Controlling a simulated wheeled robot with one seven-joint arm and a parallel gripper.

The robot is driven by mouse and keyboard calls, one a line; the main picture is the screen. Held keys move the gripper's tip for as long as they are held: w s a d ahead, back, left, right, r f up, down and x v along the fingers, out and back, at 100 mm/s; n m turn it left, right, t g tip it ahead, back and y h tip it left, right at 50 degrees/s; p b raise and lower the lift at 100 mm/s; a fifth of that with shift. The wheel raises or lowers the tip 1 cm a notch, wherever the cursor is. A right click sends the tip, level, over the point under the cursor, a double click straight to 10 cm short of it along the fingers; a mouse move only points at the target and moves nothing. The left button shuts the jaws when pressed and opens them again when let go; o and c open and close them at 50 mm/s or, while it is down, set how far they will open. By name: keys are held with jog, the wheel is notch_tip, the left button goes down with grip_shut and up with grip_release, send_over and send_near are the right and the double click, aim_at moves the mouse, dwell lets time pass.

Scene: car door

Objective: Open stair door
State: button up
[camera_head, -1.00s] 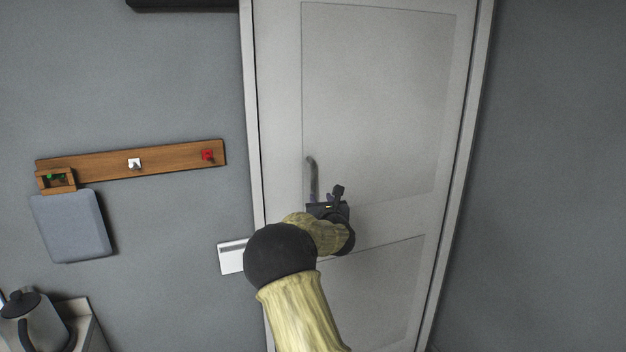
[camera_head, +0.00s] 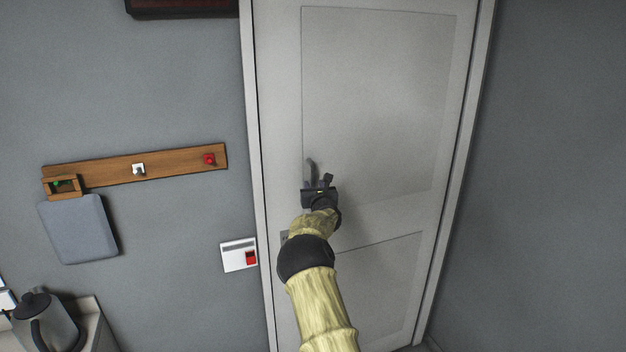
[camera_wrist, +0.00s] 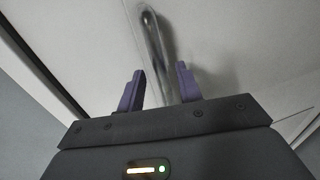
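The stair door (camera_head: 390,120) is a pale grey panelled door, closed in its frame. Its handle (camera_head: 311,172) is a grey bar near the door's left edge, partly hidden by my gripper. In the wrist view the handle (camera_wrist: 153,38) runs from the top down toward the gap between the fingers. My gripper (camera_head: 319,182) is in front of the handle's lower part. In the wrist view its two purple fingers (camera_wrist: 161,82) are apart, with a clear gap.
A white wall plate with a red button (camera_head: 239,255) is left of the door frame. A wooden hook rail (camera_head: 110,172) with a hanging grey board (camera_head: 78,230) is further left. A kettle (camera_head: 48,325) stands on a counter at lower left. The right wall is bare.

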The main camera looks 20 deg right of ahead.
aim_at(313, 183)
jog(key=shift+w+d+p, duration=0.2)
jog(key=shift+w+p, duration=0.2)
jog(key=shift+w, duration=0.4)
jog(key=shift+w+d+p, duration=0.15)
jog(key=shift+w+p, duration=0.25)
jog(key=shift+w, duration=0.35)
grip_shut()
